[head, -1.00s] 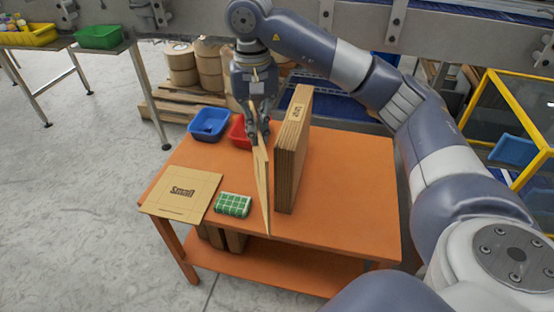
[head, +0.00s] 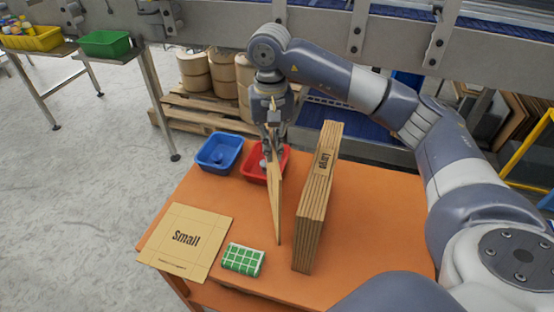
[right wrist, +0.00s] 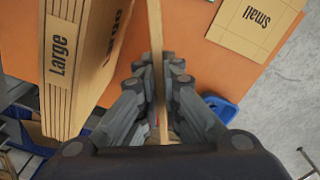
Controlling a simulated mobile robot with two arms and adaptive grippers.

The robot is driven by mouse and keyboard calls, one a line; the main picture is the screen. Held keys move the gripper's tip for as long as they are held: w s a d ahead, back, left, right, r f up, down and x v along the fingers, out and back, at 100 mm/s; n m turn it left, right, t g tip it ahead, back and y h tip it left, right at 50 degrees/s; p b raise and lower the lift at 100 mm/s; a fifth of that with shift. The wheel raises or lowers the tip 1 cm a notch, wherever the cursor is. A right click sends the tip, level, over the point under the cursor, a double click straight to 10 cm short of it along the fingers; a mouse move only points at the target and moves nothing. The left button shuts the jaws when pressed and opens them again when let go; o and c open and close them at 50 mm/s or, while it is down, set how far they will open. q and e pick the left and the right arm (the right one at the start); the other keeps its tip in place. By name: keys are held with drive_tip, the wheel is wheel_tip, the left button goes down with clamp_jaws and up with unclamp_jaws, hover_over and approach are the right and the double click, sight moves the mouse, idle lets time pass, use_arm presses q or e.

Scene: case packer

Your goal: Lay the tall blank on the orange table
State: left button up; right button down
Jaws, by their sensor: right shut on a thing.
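My right gripper (head: 272,148) is shut on a thin brown cardboard blank (head: 276,205), which it holds upright and nearly edge-on to the head view. The right wrist view shows this blank (right wrist: 157,45) between the fingers (right wrist: 157,68). Its print is not visible. It hangs over the orange table (head: 375,225), left of a thick upright stack of blanks (head: 318,195) and apart from it. The stack reads "Large" in the right wrist view (right wrist: 62,55). I cannot tell whether the held blank's lower edge touches the table. My left gripper is not in view.
A flat blank marked "Small" (head: 187,240) lies at the table's left front, beside a green-and-white box (head: 242,259). Blue (head: 219,153) and red (head: 263,165) bins stand at the back left. The table right of the stack is clear. A conveyor runs behind.

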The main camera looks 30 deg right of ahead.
sight(273, 183)
drive_tip(key=shift+f, duration=0.45)
drive_tip(key=shift+w+d+f, duration=0.1)
drive_tip(key=shift+f, duration=0.2)
wheel_tip(273, 183, down, 4)
drive_tip(key=shift+r+p, duration=0.1)
drive_tip(key=shift+p, duration=0.2)
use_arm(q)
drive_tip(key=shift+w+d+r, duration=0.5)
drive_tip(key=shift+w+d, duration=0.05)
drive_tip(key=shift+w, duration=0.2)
use_arm(e)
drive_tip(key=c, duration=1.8)
unclamp_jaws()
drive_tip(key=shift+r, duration=0.1)
